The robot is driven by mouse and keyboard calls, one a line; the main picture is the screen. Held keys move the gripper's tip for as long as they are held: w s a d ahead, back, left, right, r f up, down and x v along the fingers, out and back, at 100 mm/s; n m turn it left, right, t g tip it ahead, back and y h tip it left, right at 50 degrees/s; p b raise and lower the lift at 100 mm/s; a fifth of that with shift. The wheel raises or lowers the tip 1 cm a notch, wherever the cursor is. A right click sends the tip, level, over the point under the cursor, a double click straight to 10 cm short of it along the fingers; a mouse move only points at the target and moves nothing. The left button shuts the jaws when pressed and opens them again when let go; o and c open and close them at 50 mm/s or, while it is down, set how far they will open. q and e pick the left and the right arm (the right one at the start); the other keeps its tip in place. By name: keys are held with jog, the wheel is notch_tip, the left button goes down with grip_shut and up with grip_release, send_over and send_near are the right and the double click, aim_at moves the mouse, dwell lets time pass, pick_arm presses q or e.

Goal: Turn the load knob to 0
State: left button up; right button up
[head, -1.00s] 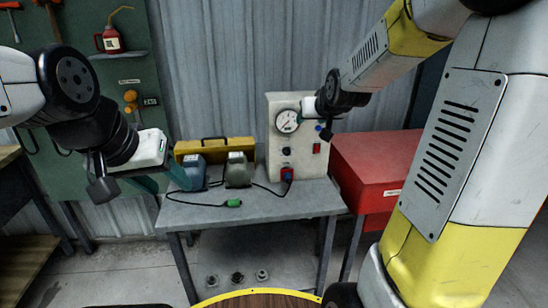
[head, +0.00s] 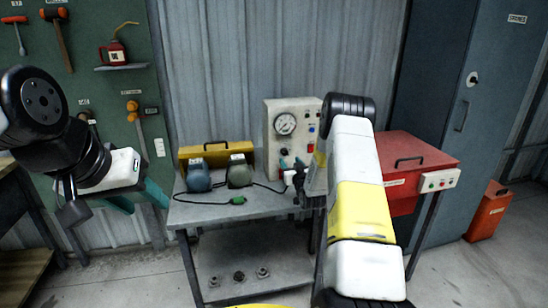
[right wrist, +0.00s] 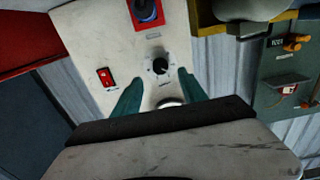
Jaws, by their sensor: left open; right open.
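The load knob is likely the black round knob (right wrist: 160,66) with a pale scale around it, on the front of the cream test panel (head: 272,130). Its scale marks are too small to read. In the right wrist view my right gripper (right wrist: 159,88) is open, its teal fingers on either side of a line just short of the knob, apparently not touching it. In the head view my right gripper (head: 291,164) is at the panel's lower front and partly hides it. My left gripper (head: 138,198) is open and empty, left of the table.
The panel also carries a gauge (head: 285,123), a red switch (right wrist: 105,77) and a blue-and-red socket (right wrist: 147,12). On the grey table (head: 215,211) are two motor-like units (head: 239,172), a yellow case (head: 214,149) and a green plug (head: 238,200). A red box (head: 420,155) stands right.

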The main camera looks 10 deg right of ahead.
aim_at(285, 153)
jog(key=w, duration=0.7)
jog(key=shift+a, duration=0.15)
grip_shut()
